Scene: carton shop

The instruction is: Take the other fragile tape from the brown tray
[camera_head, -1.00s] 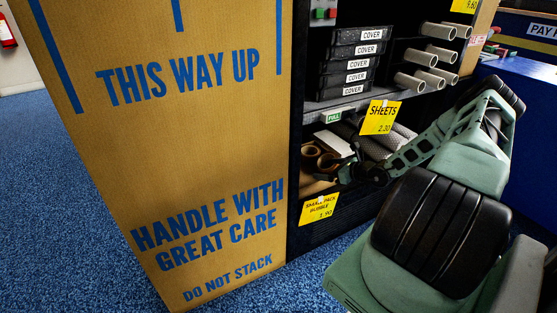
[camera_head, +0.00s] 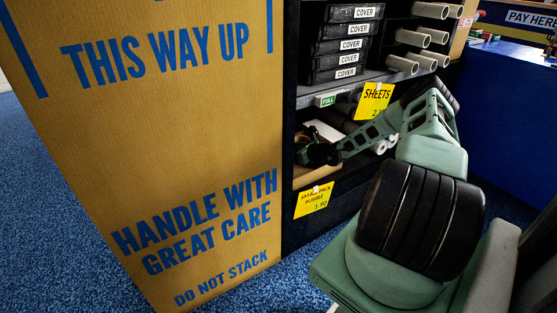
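My gripper (camera_head: 318,154) is at the end of my green arm, reaching into the lower shelf compartment at the left, beside the big carton. It is dark and small, and I cannot tell whether its fingers are open or shut. A brown edge (camera_head: 303,178), perhaps of a tray or of brown rolls, shows just below my gripper. No fragile tape can be made out; my gripper and arm hide most of that compartment.
A large brown carton (camera_head: 150,150) stands close on the left. Labelled black cover boxes (camera_head: 342,45) and white tubes (camera_head: 415,40) fill the shelf above. Yellow price tags (camera_head: 373,101) hang on the shelf edges. A blue counter (camera_head: 510,110) stands at the right. Blue carpet is clear at far left.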

